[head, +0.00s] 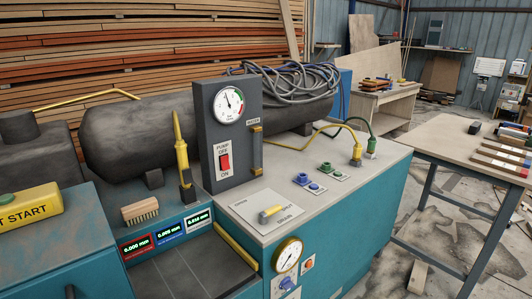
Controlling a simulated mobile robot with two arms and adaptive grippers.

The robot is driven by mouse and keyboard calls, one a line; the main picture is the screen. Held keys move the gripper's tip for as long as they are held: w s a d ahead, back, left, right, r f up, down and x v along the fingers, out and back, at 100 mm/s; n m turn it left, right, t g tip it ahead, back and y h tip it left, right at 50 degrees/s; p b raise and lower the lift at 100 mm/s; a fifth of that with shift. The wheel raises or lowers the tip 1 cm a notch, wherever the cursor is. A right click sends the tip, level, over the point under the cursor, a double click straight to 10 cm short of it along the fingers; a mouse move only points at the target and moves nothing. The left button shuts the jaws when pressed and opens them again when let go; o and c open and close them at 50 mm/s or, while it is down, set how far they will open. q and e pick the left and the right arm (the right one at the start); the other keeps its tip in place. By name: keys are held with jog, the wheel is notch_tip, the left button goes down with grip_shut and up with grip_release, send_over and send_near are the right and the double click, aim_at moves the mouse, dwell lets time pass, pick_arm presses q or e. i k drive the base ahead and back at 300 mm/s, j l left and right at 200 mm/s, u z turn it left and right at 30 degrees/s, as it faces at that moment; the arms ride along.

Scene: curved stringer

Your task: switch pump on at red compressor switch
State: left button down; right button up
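The red compressor switch (225,162) sits on a white plate marked PUMP, OFF at the top and ON at the bottom. The plate is on the front of an upright dark grey panel (226,110), below a round white pressure gauge (229,104). Nothing covers the switch. Which way its rocker is tipped is too small to tell. Neither of my grippers shows in the head view.
A yellow-handled tool (181,150) stands upright left of the panel, near a brush (140,210). A black tank (130,135) with coiled grey hoses (290,82) lies behind. A yellow lever (271,211) sits on the teal cabinet's top. A wooden table (450,138) stands at right.

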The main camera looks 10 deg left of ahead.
aim_at(224, 160)
jog(key=i+l, duration=0.3)
jog(key=i, duration=0.15)
jog(key=i+l, duration=0.3)
jog(key=i+z, duration=0.05)
jog(key=i, duration=0.05)
